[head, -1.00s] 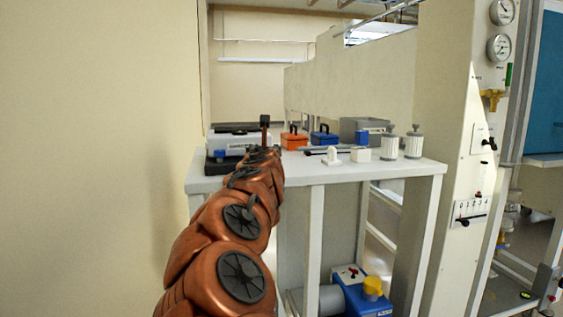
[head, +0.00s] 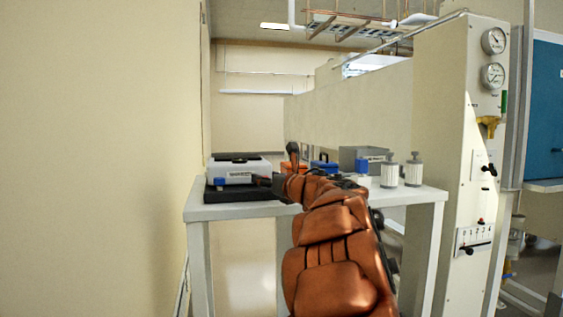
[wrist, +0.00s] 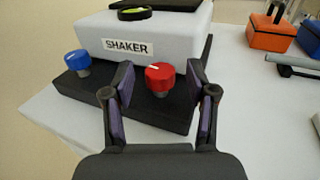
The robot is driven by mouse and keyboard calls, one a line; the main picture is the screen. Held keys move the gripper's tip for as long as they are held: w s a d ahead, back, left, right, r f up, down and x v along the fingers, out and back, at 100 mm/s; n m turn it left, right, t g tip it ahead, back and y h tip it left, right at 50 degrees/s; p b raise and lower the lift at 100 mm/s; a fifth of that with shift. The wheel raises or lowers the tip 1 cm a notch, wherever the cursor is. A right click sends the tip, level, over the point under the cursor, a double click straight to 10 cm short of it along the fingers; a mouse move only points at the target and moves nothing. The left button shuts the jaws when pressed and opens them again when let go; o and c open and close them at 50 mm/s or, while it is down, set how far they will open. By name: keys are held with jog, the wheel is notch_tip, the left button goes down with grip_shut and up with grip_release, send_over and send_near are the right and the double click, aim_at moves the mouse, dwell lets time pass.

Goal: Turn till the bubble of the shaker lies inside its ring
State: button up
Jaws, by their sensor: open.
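The shaker (head: 240,174) is a white box on a black base, on the left end of the white bench. The wrist view shows its SHAKER label (wrist: 128,48), a blue knob (wrist: 77,61) at left and a red knob (wrist: 160,75) at right. The round black bubble level (wrist: 134,13) on its top shows a yellow-green vial; its bubble is too small to place against the ring. My gripper (wrist: 163,68) is open, its fingers on either side of the red knob, with gaps showing. In the head view my arm hides the shaker's right front.
An orange case (wrist: 273,32), a blue case (head: 324,167) and a grey bin (head: 362,158) stand farther right on the bench (head: 420,193). Two white canisters (head: 401,174) stand near its right end. A wall rises close on the left; a gauge panel (head: 466,130) stands at right.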

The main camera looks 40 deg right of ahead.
jog(key=shift+d+r+n+y+p, duration=0.15)
jog(key=shift+n+y+p, duration=0.5)
jog(key=shift+y+p, duration=0.35)
jog(key=shift+d+r+n+y+p, duration=0.1)
jog(key=shift+r+n+y+p, duration=0.05)
jog(key=shift+n+y+p, duration=0.8)
jog(key=g+y+p, duration=0.1)
jog(key=y+p, duration=0.1)
jog(key=shift+d+f+n+y, duration=0.1)
jog(key=shift+d+n+y, duration=0.05)
jog(key=shift+n+y, duration=0.25)
jog(key=shift+d+n+y+p, duration=0.1)
jog(key=shift+n+y+p, duration=0.2)
jog(key=shift+p, duration=0.35)
